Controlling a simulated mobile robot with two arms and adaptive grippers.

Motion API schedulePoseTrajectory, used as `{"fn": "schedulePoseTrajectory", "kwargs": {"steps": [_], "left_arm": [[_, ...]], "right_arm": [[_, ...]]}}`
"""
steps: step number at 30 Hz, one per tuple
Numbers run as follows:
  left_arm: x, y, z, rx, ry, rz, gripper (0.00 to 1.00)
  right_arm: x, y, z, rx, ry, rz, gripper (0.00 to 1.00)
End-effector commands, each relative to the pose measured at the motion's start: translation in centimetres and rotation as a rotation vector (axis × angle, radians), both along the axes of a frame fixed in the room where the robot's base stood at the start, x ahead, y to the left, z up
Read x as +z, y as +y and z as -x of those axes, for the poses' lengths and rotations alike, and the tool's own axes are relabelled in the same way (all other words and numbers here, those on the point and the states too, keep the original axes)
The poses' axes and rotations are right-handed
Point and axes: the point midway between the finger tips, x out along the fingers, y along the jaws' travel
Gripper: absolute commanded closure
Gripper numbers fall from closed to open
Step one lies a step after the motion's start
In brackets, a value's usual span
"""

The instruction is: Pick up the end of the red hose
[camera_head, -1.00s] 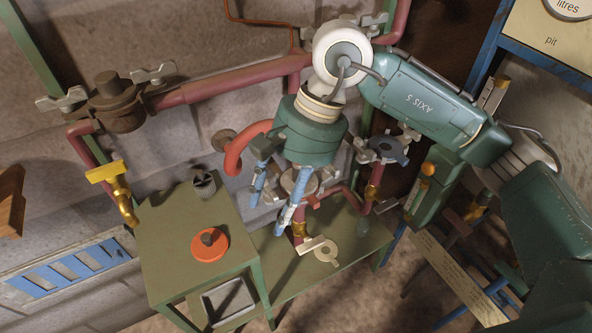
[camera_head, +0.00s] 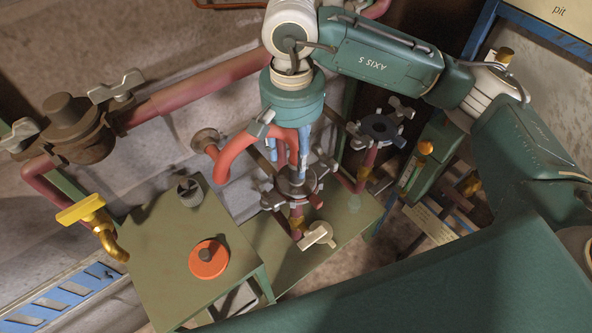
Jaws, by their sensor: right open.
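The hose end appears between or just beside the fingers. I cannot tell whether they touch it, and the fingers partly cover it. My left gripper is not in view.
A green bench (camera_head: 152,245) at left carries an orange disc (camera_head: 209,258) and a small grey cup (camera_head: 190,190). A yellow-handled tap (camera_head: 82,210) stands left of it. Another clamped flange (camera_head: 379,128) is right of my gripper. A pale key-like part (camera_head: 317,235) lies on the lower shelf.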

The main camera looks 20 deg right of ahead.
Motion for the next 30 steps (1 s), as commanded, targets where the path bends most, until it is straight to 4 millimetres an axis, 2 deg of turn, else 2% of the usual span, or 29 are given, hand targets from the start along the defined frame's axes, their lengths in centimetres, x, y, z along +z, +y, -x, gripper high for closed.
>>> {"fn": "schedulePoseTrajectory", "kwargs": {"steps": [4, 8, 12, 20, 23, 28, 30], "left_arm": [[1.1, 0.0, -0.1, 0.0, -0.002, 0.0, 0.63], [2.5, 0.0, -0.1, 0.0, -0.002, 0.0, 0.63], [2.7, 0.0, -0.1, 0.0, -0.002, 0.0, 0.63], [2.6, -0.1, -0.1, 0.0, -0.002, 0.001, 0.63], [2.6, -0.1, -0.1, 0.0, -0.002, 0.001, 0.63], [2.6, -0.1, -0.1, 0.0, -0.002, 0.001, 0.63], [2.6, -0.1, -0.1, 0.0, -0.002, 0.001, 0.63]], "right_arm": [[-1.1, -0.4, 0.0, -0.002, 0.004, 0.001, 0.5], [-3.0, -1.0, 0.0, -0.002, 0.005, 0.001, 0.5], [-4.8, -0.9, -0.1, -0.001, 0.002, -0.002, 0.5], [-5.4, -0.9, -0.2, 0.0, 0.0, -0.001, 0.5], [-5.3, -0.9, -0.2, 0.0, 0.0, -0.001, 0.66], [-5.3, -0.9, -0.2, 0.0, 0.0, -0.001, 1.0], [-5.3, -0.9, -0.2, 0.0, 0.0, -0.001, 1.0]]}}
